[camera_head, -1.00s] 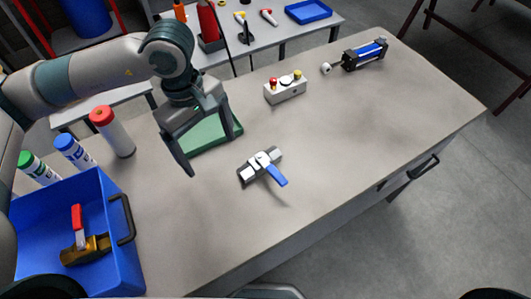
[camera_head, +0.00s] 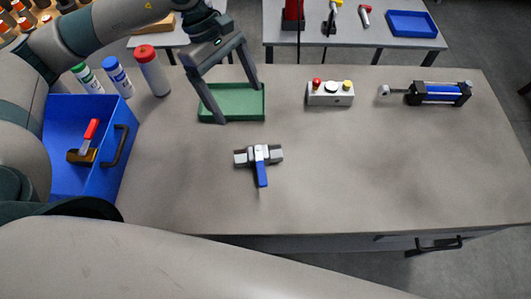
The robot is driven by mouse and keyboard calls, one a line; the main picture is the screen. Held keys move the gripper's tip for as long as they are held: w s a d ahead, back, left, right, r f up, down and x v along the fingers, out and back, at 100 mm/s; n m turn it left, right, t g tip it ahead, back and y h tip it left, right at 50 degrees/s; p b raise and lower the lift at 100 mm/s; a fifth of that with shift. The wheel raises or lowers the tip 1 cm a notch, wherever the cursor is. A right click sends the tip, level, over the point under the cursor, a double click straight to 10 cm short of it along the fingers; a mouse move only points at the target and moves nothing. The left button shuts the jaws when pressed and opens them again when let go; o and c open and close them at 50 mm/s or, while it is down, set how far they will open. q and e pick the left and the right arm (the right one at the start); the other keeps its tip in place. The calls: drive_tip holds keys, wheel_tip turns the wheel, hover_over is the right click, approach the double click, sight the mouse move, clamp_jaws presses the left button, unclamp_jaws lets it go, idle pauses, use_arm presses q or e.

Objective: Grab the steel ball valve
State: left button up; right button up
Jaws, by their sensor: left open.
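The steel ball valve (camera_head: 258,156) lies on the grey workbench near its middle. It has a grey metal body with hex ends and a blue lever handle (camera_head: 262,174) pointing toward me. My left gripper (camera_head: 239,104) is open and empty above the green tray, up and to the left of the valve and apart from it. Its two fingers are spread wide and point down. My right gripper is not in view.
A green tray (camera_head: 256,102) lies behind the valve. A blue bin (camera_head: 112,182) at left holds a brass valve with a red handle (camera_head: 88,139). Several tubes stand behind it. A button box (camera_head: 330,94) and a cylinder (camera_head: 440,93) sit at right. The bench right of the valve is clear.

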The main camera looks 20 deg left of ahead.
use_arm(q)
drive_tip(key=shift+a, duration=0.25)
drive_tip(key=p, duration=0.6)
approach(258, 155)
wheel_tip(258, 155, down, 4)
drive_tip(key=w, duration=0.3)
drive_tip(key=shift+s+d+f, duration=0.25)
drive_tip(key=shift+d+f, duration=0.35)
drive_tip(key=shift+f, duration=0.15)
